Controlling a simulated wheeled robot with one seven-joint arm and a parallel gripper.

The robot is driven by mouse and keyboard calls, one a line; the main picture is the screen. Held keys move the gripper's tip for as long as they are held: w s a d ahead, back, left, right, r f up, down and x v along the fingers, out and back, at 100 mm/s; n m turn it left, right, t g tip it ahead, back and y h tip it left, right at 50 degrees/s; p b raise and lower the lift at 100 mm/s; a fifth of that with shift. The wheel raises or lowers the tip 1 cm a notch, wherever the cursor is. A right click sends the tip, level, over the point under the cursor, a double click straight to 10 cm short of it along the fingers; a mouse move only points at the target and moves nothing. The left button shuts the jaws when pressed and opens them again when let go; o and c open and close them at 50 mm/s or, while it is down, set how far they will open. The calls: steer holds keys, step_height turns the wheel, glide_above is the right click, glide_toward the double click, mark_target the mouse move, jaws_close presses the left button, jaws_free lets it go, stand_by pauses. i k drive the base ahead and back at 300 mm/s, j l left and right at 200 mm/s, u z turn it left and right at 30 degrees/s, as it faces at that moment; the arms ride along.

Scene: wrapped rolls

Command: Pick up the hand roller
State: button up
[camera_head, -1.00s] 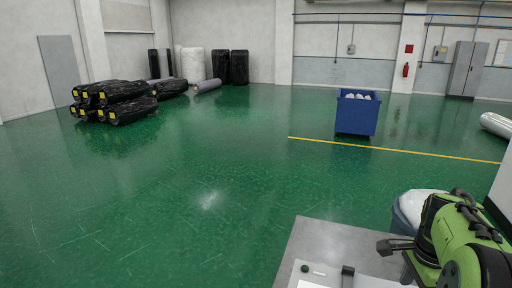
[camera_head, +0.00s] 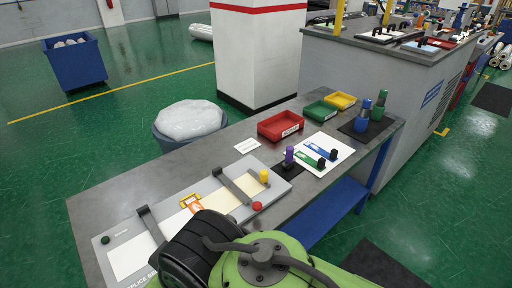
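My green and black arm fills the bottom middle of the view, in front of the board's near edge. My gripper's fingers do not show, so its opening and any contact with the roller cannot be seen.
A red tray (camera_head: 280,126), green tray (camera_head: 320,111) and yellow tray (camera_head: 341,100) stand behind. A lined bin (camera_head: 188,120) and white pillar (camera_head: 259,60) stand beyond the bench.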

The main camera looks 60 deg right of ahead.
mark_target(289, 164)
steer(key=z, duration=2.3)
